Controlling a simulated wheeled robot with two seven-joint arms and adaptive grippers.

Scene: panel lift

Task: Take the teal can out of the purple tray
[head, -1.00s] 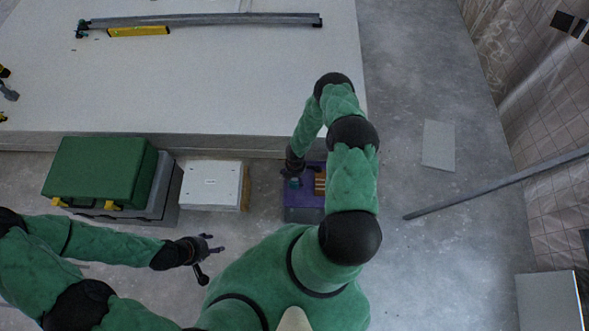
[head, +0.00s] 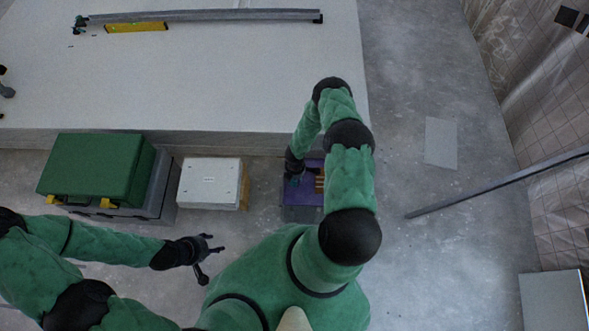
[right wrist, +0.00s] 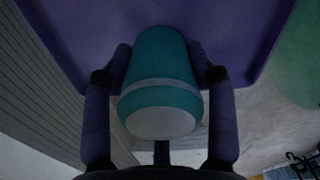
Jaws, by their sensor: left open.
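The purple tray (head: 303,197) sits below the white platform, partly hidden by my right arm. The teal can (head: 295,182) shows as a small patch at the tray's left side in the head view. In the right wrist view the teal can (right wrist: 160,75), with a pale band and pale end, lies between the two fingers of my right gripper (right wrist: 160,62). The fingers press against its two sides, and the purple tray (right wrist: 225,30) is behind it. I cannot tell whether the can is clear of the tray. My left gripper (head: 212,250) is open and empty, left of the tray.
Orange-brown blocks (head: 319,181) are in the tray beside the can. A white box (head: 210,183) and a green case (head: 97,167) stand to the left. The white platform (head: 200,85) lies beyond. Grey floor (head: 420,245) is open to the right, crossed by a long bar (head: 490,187).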

